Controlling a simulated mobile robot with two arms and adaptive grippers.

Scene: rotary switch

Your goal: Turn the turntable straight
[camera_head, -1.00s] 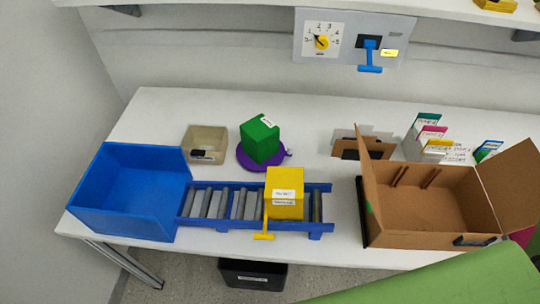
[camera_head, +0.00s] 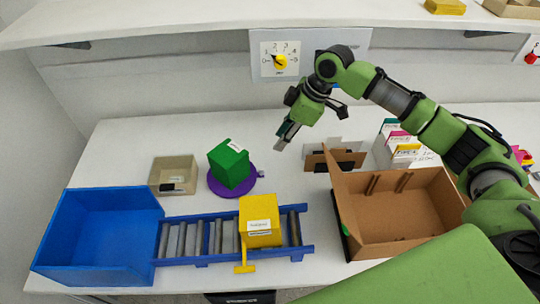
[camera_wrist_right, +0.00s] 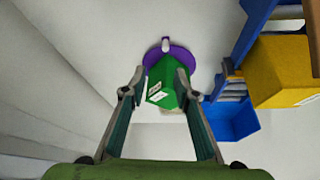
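The purple turntable (camera_head: 246,187) lies on the white table, with a small knob-like handle at its right edge. A green box (camera_head: 229,163) with a white label stands on it, set at an angle. In the right wrist view the turntable (camera_wrist_right: 180,57) shows beyond the fingers, its pale handle (camera_wrist_right: 166,45) at the far side, with the green box (camera_wrist_right: 165,85) between the fingers in the picture. My right gripper (camera_head: 281,146) is to the right of the turntable, above the table and apart from it. Its fingers are open and empty. My left gripper is not in view.
A blue roller conveyor (camera_head: 190,240) with a yellow box (camera_head: 260,215) stands in front of the turntable. A blue bin (camera_head: 95,235) and a beige tray (camera_head: 160,172) are to the left. An open cardboard box (camera_head: 400,235) is to the right. A dial panel (camera_head: 266,72) hangs behind.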

